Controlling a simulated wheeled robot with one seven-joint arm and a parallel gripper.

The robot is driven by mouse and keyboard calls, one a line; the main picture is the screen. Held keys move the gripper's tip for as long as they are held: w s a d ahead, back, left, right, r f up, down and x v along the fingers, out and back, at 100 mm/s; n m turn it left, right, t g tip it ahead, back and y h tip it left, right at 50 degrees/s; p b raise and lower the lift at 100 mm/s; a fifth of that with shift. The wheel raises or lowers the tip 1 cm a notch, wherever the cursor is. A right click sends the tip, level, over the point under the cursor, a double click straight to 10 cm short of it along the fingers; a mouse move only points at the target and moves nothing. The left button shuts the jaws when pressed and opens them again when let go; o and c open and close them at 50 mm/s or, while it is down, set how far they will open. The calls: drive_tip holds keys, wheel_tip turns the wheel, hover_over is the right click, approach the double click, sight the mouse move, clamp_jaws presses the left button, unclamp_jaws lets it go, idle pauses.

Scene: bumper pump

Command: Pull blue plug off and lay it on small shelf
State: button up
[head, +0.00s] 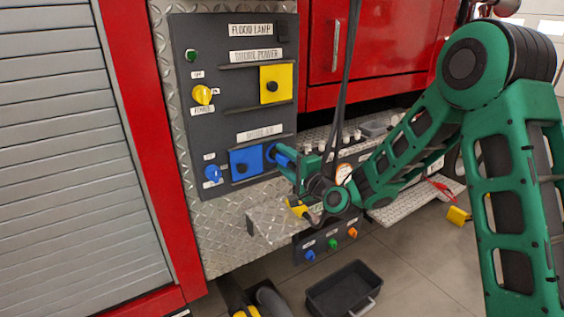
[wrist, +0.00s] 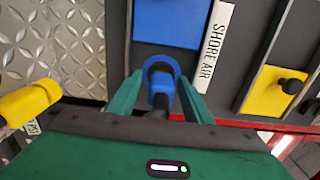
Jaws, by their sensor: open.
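The blue plug (wrist: 160,88) has a ring-shaped end and sits in front of the blue socket plate (head: 246,162) on the dark panel. In the head view the blue plug (head: 271,154) shows beside the plate's right edge, partly covered by my gripper. My gripper (wrist: 158,100) is open, with one green finger on each side of the plug. I cannot tell whether the fingers touch it. The blue plate (wrist: 170,20) also shows in the wrist view. The small diamond-plate shelf (head: 262,222) juts out below the panel, under my gripper.
A yellow piece (head: 297,207) is by the shelf, below my wrist. The yellow power plate (head: 276,84), yellow knob (head: 202,95) and blue knob (head: 213,173) are on the panel. Dark straps (head: 341,90) hang close behind my gripper. A black bin (head: 344,290) stands on the floor.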

sight(290, 163)
drive_tip(key=shift+w+a, duration=0.3)
drive_tip(key=shift+w, duration=0.15)
idle(1.1)
clamp_jaws()
drive_tip(key=shift+v, duration=3)
drive_tip(key=shift+r, duration=0.1)
